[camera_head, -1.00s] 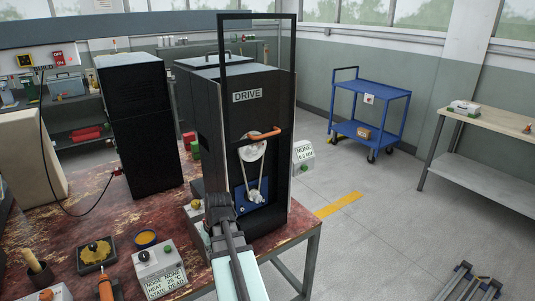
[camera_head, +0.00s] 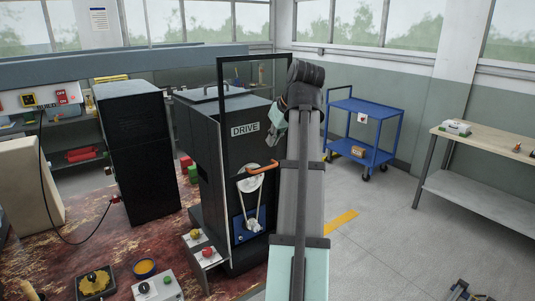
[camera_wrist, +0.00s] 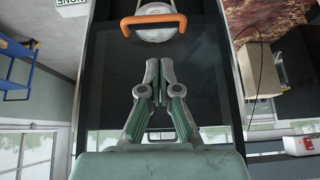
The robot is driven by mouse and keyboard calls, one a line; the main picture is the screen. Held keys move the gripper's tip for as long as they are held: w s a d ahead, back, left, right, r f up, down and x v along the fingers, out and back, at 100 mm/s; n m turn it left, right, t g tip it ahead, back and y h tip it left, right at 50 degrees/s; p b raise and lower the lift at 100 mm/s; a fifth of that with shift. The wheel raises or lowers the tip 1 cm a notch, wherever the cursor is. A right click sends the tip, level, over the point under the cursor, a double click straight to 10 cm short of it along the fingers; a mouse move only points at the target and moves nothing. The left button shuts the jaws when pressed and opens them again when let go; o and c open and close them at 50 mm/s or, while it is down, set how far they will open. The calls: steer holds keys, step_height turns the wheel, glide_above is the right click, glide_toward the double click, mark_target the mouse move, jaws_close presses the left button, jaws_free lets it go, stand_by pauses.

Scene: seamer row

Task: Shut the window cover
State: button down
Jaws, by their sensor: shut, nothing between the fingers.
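The black-framed window cover (camera_head: 222,75) sticks up above the top of the black DRIVE machine (camera_head: 200,150), so it stands raised. Its orange handle (camera_head: 262,167) crosses in front of the pulley, and the pulley and belt (camera_head: 247,205) below it are exposed. My gripper (camera_head: 276,138) is beside the upper front of the machine, above the handle, partly hidden by my arm. In the wrist view, which is upside down, my shut, empty gripper (camera_wrist: 158,68) lies over the dark pane (camera_wrist: 205,70). The orange handle (camera_wrist: 152,19) is ahead of the fingertips, apart from them.
A small button box (camera_head: 203,248) stands at the machine's lower left front. A tall black cabinet (camera_head: 138,150) is on the worn red table to the left. A blue cart (camera_head: 365,125) and a pale bench (camera_head: 490,150) stand to the right, with open floor between.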

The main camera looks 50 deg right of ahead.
mark_target(266, 146)
steer(key=w+d+f+p, duration=0.1)
steer(key=w+f+p, duration=0.1)
steer(key=w+f, duration=0.1)
steer(key=w+d+f+p, duration=0.1)
steer(key=shift+w+d+f, duration=0.35)
steer(key=shift+f, duration=0.05)
steer(key=shift+s+a+f+p, duration=0.1)
steer(key=shift+s+f+p, duration=0.1)
steer(key=shift+f+p, duration=0.7)
steer(key=shift+s+f, duration=0.15)
steer(key=shift+f, duration=1)
step_height(266, 146, down, 37)
steer(key=b, duration=1.5)
steer(key=shift+b, duration=0.35)
